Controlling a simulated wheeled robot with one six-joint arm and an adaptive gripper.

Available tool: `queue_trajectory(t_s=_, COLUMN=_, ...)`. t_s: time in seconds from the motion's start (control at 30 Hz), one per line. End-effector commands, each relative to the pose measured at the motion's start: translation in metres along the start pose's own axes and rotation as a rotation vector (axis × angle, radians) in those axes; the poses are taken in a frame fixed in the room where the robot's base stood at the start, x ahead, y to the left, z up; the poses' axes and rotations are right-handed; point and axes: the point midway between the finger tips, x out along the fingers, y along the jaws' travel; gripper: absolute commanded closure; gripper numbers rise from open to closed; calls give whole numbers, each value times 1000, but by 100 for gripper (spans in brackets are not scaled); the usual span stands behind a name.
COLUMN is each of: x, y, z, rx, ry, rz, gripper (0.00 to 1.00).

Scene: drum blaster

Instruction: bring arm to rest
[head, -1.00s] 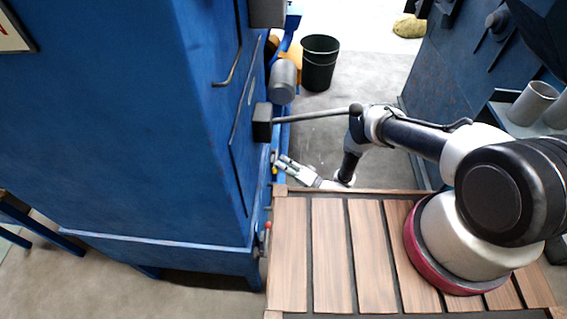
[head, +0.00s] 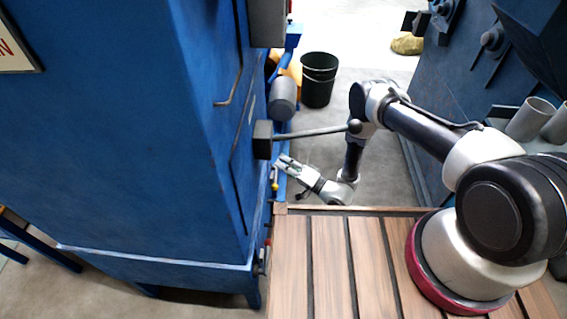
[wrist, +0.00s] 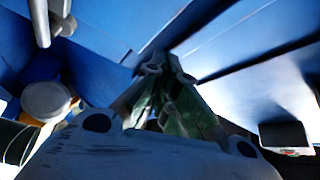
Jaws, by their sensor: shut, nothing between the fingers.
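My gripper (head: 281,165) is shut and empty in the head view. It is beside the blue machine cabinet (head: 130,120), past the far edge of the wooden slatted deck (head: 325,250). It appears just below the grey lever (head: 310,132) with the dark ball end in the picture; I cannot tell the gap between them. My bent arm reaches from its red-ringed base on the deck, with its elbow close to the lever's ball. In the wrist view the gripper fingers (wrist: 167,65) come together at their tips, with blue machine panels behind them.
A black bin (head: 319,80) stands on the grey floor beyond the deck. A grey cylinder (head: 283,97) sits at the cabinet's far side. Another blue machine (head: 480,75) with grey pipes (head: 527,119) stands at the right. Open floor lies between the machines.

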Motion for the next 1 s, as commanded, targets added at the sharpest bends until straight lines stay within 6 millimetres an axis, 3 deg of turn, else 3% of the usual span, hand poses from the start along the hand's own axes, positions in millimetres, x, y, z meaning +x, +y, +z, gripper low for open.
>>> queue_trajectory(t_s=0.33, x=1, y=-1, z=-1, rx=1, ry=-3, rz=-3, gripper=100)
queue_trajectory(t_s=0.47, x=16, y=-23, z=-16, rx=30, ry=-51, rz=-29, gripper=100)
queue_trajectory(t_s=0.57, x=38, y=-65, z=-38, rx=85, ry=-148, rz=-65, gripper=100)
queue_trajectory(t_s=0.73, x=59, y=-159, z=-73, rx=186, ry=-384, rz=-84, gripper=100)
queue_trajectory(t_s=0.87, x=56, y=-230, z=-92, rx=231, ry=-567, rz=-44, gripper=100)
queue_trajectory(t_s=1.0, x=34, y=-301, z=-106, rx=248, ry=-747, rz=51, gripper=100)
